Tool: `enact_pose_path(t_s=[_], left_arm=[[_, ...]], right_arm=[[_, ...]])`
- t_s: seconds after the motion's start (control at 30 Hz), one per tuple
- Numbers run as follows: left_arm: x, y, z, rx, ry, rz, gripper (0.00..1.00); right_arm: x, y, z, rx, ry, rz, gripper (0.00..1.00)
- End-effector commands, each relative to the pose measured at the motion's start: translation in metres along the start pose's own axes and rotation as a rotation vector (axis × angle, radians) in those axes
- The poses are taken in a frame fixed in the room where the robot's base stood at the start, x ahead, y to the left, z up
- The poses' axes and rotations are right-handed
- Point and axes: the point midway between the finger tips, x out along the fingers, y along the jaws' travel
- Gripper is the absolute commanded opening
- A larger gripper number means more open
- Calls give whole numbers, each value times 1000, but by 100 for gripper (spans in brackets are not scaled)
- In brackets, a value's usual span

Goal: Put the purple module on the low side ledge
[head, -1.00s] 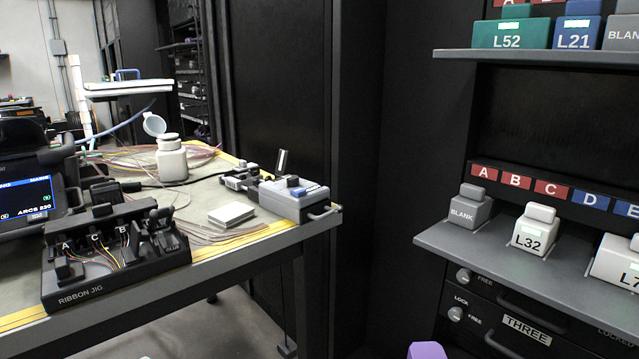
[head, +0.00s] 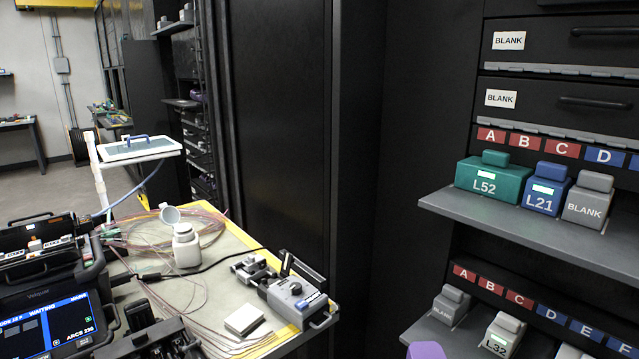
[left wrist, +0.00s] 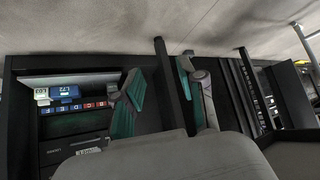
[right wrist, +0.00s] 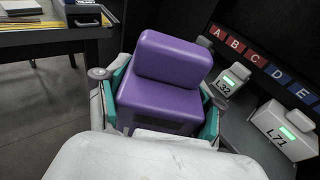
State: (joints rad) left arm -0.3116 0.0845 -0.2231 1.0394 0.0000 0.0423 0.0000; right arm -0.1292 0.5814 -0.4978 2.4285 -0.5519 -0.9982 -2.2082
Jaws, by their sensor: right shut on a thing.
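The purple module (right wrist: 165,95) fills the middle of the right wrist view. My right gripper (right wrist: 157,88) is shut on it, with teal pads at both sides. Only its purple top shows at the bottom edge of the head view (head: 426,351), in front of the lower rack ledge (head: 425,336). My left gripper (left wrist: 160,88) is open and empty in the left wrist view, away from the modules. I cannot tell which surface is the low side ledge.
The upper rack ledge (head: 455,205) holds a teal L52 module (head: 493,178), a blue L21 module (head: 546,190) and a grey blank. The lower ledge holds a blank and L32 (head: 502,333). The bench with a splicer (head: 50,300) stands left; dark cabinet panels stand between.

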Motion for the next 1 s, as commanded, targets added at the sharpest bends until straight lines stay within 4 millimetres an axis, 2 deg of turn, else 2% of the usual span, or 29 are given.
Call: enact_pose_path(t_s=[0.03,0.2,0.3,0.4,0.6,1.0], left_arm=[[-22,-2,21,-2,-98,-3,40],[-73,-5,103,-10,-378,-10,40],[-102,-5,138,-13,-501,-12,40],[-124,-6,162,-17,-589,-14,40],[-144,-6,183,-20,-668,-15,40],[-144,-6,185,-20,-671,-15,40]], right_arm=[[-5,0,27,-1,-3,0,23],[-12,-1,61,-1,-3,-2,23],[-15,-1,74,-1,-2,-2,23],[-17,-1,83,-1,-2,-2,23],[-18,0,88,1,-2,-2,23],[-18,-1,88,-3,-4,-2,23]])
